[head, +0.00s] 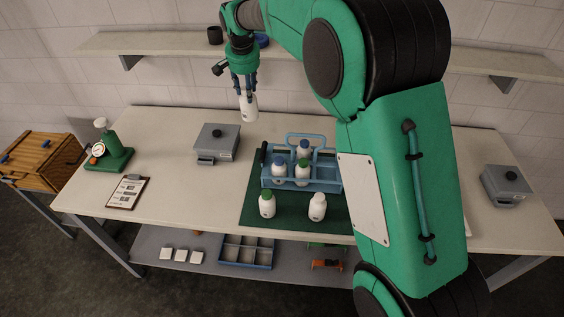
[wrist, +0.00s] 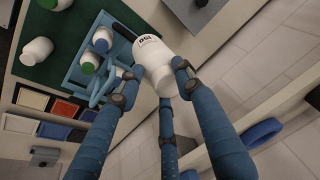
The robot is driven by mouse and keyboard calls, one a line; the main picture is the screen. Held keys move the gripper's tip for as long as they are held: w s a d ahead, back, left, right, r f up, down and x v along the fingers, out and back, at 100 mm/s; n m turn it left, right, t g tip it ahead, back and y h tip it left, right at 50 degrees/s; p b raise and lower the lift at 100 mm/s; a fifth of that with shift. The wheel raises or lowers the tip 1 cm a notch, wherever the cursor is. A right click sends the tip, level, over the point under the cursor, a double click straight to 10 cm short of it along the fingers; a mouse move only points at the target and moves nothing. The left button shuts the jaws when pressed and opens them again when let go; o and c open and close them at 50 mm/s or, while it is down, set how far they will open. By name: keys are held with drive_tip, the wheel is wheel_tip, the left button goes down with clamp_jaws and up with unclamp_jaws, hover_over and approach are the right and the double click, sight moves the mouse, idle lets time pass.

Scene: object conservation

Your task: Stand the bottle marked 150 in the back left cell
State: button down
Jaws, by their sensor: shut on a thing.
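My gripper (head: 244,84) is shut on a white bottle (head: 249,107) and holds it up in the air, behind and left of the blue carrier (head: 327,186). In the wrist view, the held bottle (wrist: 152,58) shows the dark marking 150 between my gripper's fingers (wrist: 152,82). The carrier stands on a green mat (head: 255,187). It holds a blue-capped bottle (head: 303,149) at the back, and a blue-capped bottle (head: 278,170) and a green-capped bottle (head: 302,172) in front. The back left cell is partly hidden behind the front bottle; no bottle shows there.
A green-capped bottle (head: 267,207) and a white-capped bottle (head: 318,208) stand on the mat before the carrier. A grey box (head: 217,142) stands left of the mat. A wall shelf (head: 160,43) runs behind my gripper. The carrier's raised handle (head: 306,137) is an obstacle.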

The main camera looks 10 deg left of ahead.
drive_tip(key=w+d+f+m+h+b, duration=0.1)
drive_tip(key=w+d+f+m, duration=0.1)
drive_tip(key=d+f, duration=0.3)
drive_tip(key=w+d+f+m+h+b, duration=0.1)
drive_tip(key=w+d+f+m, duration=0.2)
drive_tip(key=f, duration=1)
drive_tip(key=d+m, duration=0.2)
drive_tip(key=d, duration=0.1)
drive_tip(key=shift+w+f, duration=0.2)
drive_tip(key=shift+w, duration=0.05)
wheel_tip(320, 180, down, 6)
drive_tip(key=shift+f, duration=0.15)
drive_tip(key=shift+f, duration=1.95)
drive_tip(key=c, duration=1.2)
unclamp_jaws()
